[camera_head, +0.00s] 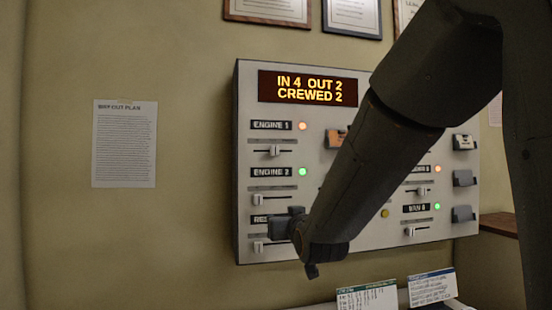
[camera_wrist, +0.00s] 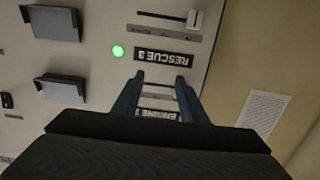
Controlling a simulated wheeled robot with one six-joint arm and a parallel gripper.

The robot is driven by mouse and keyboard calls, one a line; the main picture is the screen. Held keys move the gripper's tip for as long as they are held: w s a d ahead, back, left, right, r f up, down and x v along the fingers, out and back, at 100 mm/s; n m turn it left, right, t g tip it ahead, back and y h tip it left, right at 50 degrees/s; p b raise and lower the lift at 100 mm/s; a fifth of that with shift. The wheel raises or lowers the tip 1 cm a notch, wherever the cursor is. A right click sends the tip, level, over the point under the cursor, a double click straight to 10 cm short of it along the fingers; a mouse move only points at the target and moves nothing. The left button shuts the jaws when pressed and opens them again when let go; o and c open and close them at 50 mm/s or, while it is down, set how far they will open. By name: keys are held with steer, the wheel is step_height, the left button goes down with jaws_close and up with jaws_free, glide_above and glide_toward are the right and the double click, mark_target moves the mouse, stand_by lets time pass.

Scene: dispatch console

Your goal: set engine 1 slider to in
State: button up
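The engine 1 label (camera_head: 271,125) is at the top left of the console, with an orange light (camera_head: 303,126) beside it. Below it, the engine 1 slider knob (camera_head: 275,151) is white and sits near the middle of its track. My gripper (camera_head: 288,222) is lower, in front of the third row, clear of the engine 1 slider. In the wrist view the gripper (camera_wrist: 160,80) has its fingers apart, with part of an upside-down engine label (camera_wrist: 157,115) visible between them. No knob is seen held. The engine 1 slider cannot be made out in the wrist view.
The engine 2 knob (camera_head: 258,199) is at the left of its track with a green light (camera_head: 303,171). The rescue 3 knob (camera_wrist: 195,18) is beyond my fingertips. The display (camera_head: 308,88) reads IN 4 OUT 2 CREWED 2. My arm hides the console's middle.

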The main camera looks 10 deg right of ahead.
mark_target(276, 151)
step_height(276, 151, up, 15)
steer(key=t, duration=0.6)
steer(key=shift+g, duration=0.3)
steer(key=p+x, duration=0.3)
steer(key=x, duration=0.4)
steer(key=shift+w+r, duration=0.15)
steer(key=shift+w, duration=0.2)
jaws_close()
